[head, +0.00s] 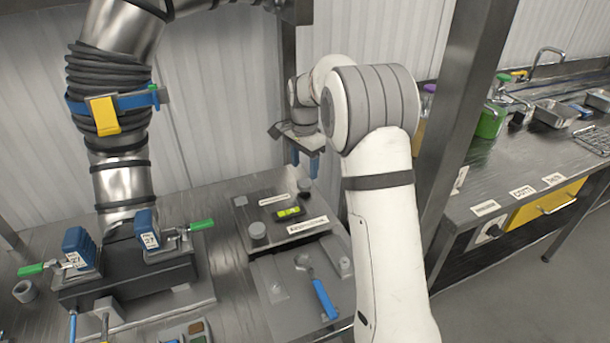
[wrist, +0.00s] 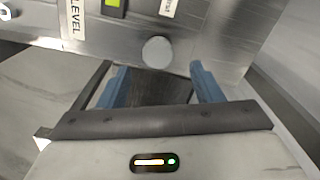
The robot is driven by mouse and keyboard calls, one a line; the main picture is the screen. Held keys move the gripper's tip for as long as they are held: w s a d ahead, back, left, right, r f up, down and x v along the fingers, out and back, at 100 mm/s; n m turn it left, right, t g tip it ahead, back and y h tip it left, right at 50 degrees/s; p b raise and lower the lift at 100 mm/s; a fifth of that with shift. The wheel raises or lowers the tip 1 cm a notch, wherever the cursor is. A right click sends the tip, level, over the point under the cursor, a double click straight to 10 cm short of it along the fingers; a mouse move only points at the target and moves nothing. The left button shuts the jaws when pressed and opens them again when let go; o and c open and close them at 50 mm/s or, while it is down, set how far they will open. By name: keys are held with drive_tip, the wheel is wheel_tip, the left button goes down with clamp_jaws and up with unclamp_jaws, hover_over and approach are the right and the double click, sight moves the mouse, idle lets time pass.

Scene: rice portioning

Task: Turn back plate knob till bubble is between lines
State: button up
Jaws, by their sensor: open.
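The steel plate (head: 270,207) lies on the bench in the head view, with a yellow-green bubble level (head: 289,213) on it. The level is cut off at the top of the wrist view (wrist: 113,4); the bubble's place between the lines is too small to tell. The back knob (head: 304,186) is a grey cylinder at the plate's far right. A round grey knob top (wrist: 157,52) shows in the wrist view, just beyond the gap between my fingertips. My gripper (head: 306,166) is open, its blue fingers pointing down above the back knob, apparently not touching it.
Another grey knob (head: 257,231) stands at the plate's near left. A blue-handled wrench (head: 324,297) lies on the lower tray in front. A dark post (head: 468,100) stands right of my arm. Blue clamps with green handles (head: 201,225) stand at left.

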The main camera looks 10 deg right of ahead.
sight(305, 182)
drive_tip(key=shift+r, duration=1.45)
drive_tip(key=shift+s+r, duration=0.25)
drive_tip(key=shift+s, duration=0.05)
drive_tip(key=s+r+n+t, duration=0.1)
drive_tip(key=s+r+n, duration=0.2)
drive_tip(key=s, duration=0.6)
drive_tip(key=s+r+n, duration=0.3)
drive_tip(key=s, duration=0.5)
drive_tip(key=s+f+n+t, duration=0.1)
drive_tip(key=s+n, duration=0.2)
drive_tip(key=s, duration=0.5)
drive_tip(key=s+d+f+n, duration=0.1)
drive_tip(key=s+f+n, duration=0.1)
drive_tip(key=s, duration=0.7)
drive_tip(key=shift+s+f+n+t, duration=0.3)
drive_tip(key=shift+n+t, duration=0.1)
drive_tip(key=shift+n, duration=0.1)
drive_tip(key=shift+d, duration=0.1)
